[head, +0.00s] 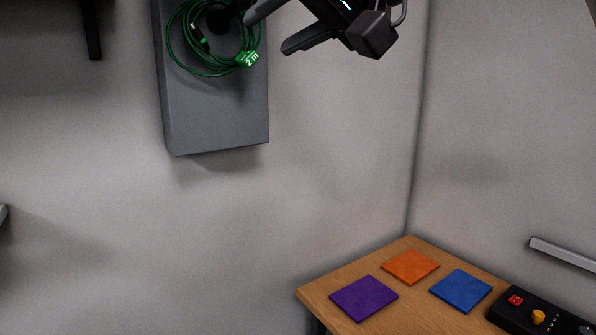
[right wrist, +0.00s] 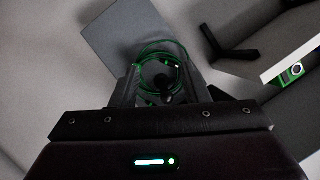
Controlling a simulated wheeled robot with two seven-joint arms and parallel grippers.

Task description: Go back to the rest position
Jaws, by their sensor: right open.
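A coiled green cable (head: 207,70) with a "2 m" tag (head: 248,59) hangs on a dark peg (head: 219,20) on a grey wall panel (head: 215,125). My right gripper (head: 269,33) is at the top of the head view, just right of the coil, open, its two fingers pointing towards the panel. In the right wrist view, the fingers (right wrist: 160,66) stand apart, with the green coil (right wrist: 148,50) and the peg seen between them. I see no cable gripped. My left gripper is not in view.
A wooden table (head: 322,287) at lower right carries purple (head: 363,298), orange (head: 410,266) and blue (head: 461,290) squares and a black control box (head: 530,316) with buttons. A grey bar (head: 562,254) is on the right wall. The wall below the panel is clear.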

